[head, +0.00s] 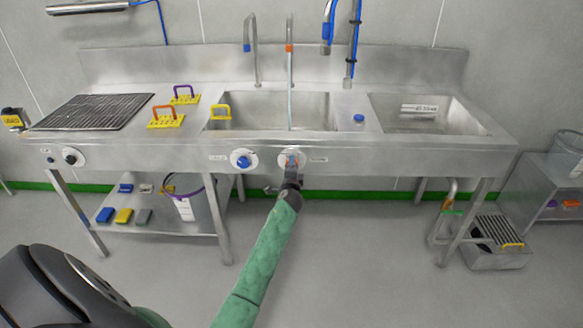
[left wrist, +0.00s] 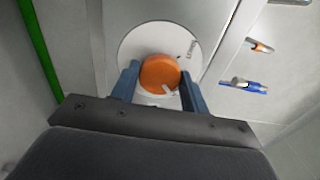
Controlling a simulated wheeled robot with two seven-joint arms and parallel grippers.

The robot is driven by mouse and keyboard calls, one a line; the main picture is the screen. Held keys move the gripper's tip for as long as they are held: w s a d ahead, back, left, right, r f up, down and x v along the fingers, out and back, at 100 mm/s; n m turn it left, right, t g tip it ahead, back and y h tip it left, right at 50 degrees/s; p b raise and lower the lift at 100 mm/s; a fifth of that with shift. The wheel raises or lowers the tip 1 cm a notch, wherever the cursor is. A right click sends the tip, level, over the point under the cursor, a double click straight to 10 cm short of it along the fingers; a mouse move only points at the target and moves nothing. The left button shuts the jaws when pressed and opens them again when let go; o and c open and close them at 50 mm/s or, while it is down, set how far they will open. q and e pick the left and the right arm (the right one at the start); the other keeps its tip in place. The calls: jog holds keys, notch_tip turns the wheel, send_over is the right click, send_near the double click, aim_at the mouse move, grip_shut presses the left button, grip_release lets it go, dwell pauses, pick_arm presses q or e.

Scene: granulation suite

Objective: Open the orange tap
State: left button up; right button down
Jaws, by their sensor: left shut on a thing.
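The orange tap (left wrist: 160,73) is a round knob on a white dial plate, seen close up in the left wrist view. In the head view its white plate (head: 284,159) is on the front panel of the steel sink, mostly behind my gripper. My left gripper (left wrist: 156,85) has one finger on each side of the knob and is shut on it. It also shows in the head view (head: 291,160). A thin stream of water (head: 290,100) falls from the orange-marked spout (head: 289,48) into the middle basin. My right gripper is not in view.
A blue knob (head: 242,160) is just left of the orange one, and a black knob (head: 70,157) is at the far left. The floor in front is clear.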

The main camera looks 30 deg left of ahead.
pick_arm(q)
jog(key=shift+f, duration=0.1)
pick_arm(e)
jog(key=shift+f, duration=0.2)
pick_arm(q)
jog(key=o, duration=0.8)
jog(key=shift+o, duration=1)
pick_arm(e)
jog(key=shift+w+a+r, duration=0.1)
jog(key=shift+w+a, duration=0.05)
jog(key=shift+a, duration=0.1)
pick_arm(q)
jog(key=b+v, duration=0.1)
jog(key=v, duration=0.6)
jog(key=shift+s+d, duration=0.2)
jog(key=shift+s, duration=0.15)
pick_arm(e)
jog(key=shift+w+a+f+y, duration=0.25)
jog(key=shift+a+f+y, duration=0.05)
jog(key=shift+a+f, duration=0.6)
